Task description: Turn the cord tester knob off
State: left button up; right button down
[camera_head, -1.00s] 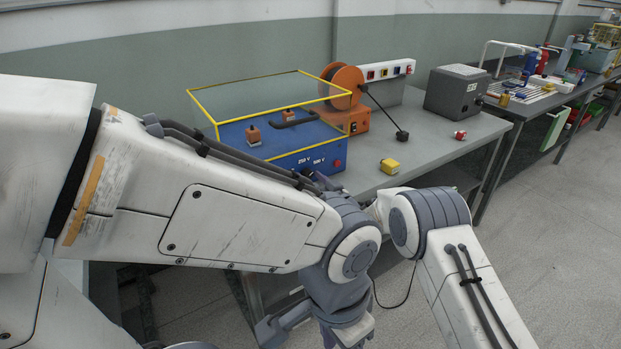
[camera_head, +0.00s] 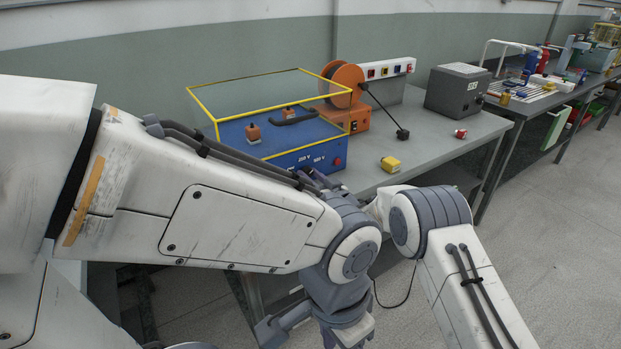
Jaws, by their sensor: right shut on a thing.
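The cord tester is a blue box (camera_head: 274,146) under a clear cover with a yellow frame, on the grey bench at centre left. Its front panel has white voltage labels and a red button (camera_head: 337,162). My right gripper (camera_head: 309,180) is at the lower part of that front panel, mostly hidden behind my left arm. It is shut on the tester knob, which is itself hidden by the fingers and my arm. My left arm crosses the foreground and bends down at the bottom edge; its gripper is out of the frame.
An orange cord reel (camera_head: 348,86), a yellow plug (camera_head: 390,164), a red connector (camera_head: 460,133) and a grey box (camera_head: 457,90) stand on the bench (camera_head: 420,150). A black cable hangs below the bench front. The floor to the right is clear.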

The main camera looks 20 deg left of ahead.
jog(key=shift+f+n+b, duration=0.15)
jog(key=shift+n+b, duration=0.55)
jog(key=n+b, duration=0.9)
jog(key=shift+f+b, duration=0.1)
jog(key=shift+b, duration=0.2)
jog(key=n+b, duration=0.9)
jog(key=b, duration=0.1)
jog(key=shift+r+n+b, duration=0.2)
jog(key=shift+n+b, duration=1.5)
jog(key=shift+n, duration=0.2)
jog(key=shift+c, duration=2.2)
grip_release()
jog(key=shift+r, duration=0.1)
